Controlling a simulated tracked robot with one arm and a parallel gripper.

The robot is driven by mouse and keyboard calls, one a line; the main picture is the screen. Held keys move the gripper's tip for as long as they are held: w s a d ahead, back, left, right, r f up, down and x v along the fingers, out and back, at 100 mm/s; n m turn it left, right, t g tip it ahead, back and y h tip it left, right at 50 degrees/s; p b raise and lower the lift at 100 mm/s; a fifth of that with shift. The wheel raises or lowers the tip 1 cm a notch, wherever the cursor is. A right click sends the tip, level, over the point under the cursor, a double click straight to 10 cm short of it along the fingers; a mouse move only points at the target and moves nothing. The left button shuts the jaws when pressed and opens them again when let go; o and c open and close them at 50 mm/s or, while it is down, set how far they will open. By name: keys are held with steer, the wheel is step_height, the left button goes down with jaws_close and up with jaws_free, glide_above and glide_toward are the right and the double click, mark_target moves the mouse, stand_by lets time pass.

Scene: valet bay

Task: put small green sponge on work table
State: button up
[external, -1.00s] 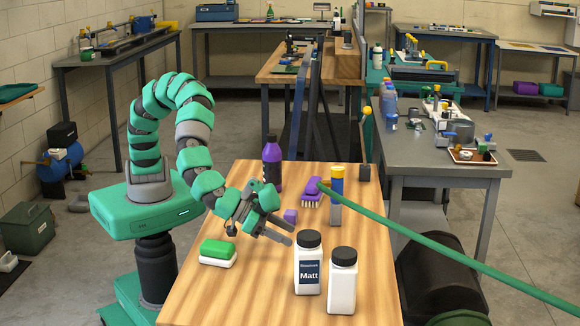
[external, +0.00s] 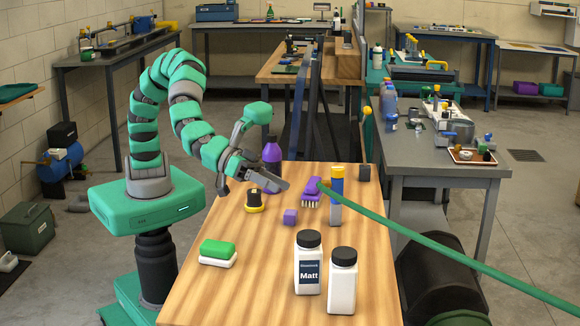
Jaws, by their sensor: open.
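The small green sponge (external: 217,249) lies at the left side of the wooden work table (external: 250,290). A white layer or block is directly under it; I cannot tell whether that is part of the sponge. My gripper (external: 254,187) is open above the table's far left part, beyond and to the right of the sponge and apart from it. One jaw points right, in front of the purple bottle (external: 272,160), and the other hangs at the left. I see nothing held between them.
A black and yellow knob-like item (external: 255,203) stands just below my gripper. Two white bottles (external: 308,272) stand at the front. A green pole (external: 440,252) crosses the right side.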

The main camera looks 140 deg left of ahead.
steer(key=s+d+r+m+t+h, duration=0.2)
steer(key=r+h, duration=0.1)
steer(key=r, duration=0.7)
steer(key=s+d+r+m+t+h, duration=0.1)
steer(key=s+d+r+m+h, duration=0.15)
steer(key=r, duration=0.85)
steer(key=s+d+r+m+t+h, duration=0.1)
steer(key=s+r+m+t+h, duration=0.15)
steer(key=r, duration=0.75)
steer(key=s+a+r+m+g+y, duration=0.1)
steer(key=s+r, duration=0.2)
steer(key=s, duration=0.5)
steer(key=s+a+r+m+g+y, duration=0.1)
steer(key=s+r+g, duration=0.1)
steer(key=s, duration=0.6)
steer(key=shift+s+a+r, duration=0.25)
steer(key=shift+a+r, duration=0.1)
steer(key=shift+r, duration=0.5)
steer(key=shift+r, duration=0.15)
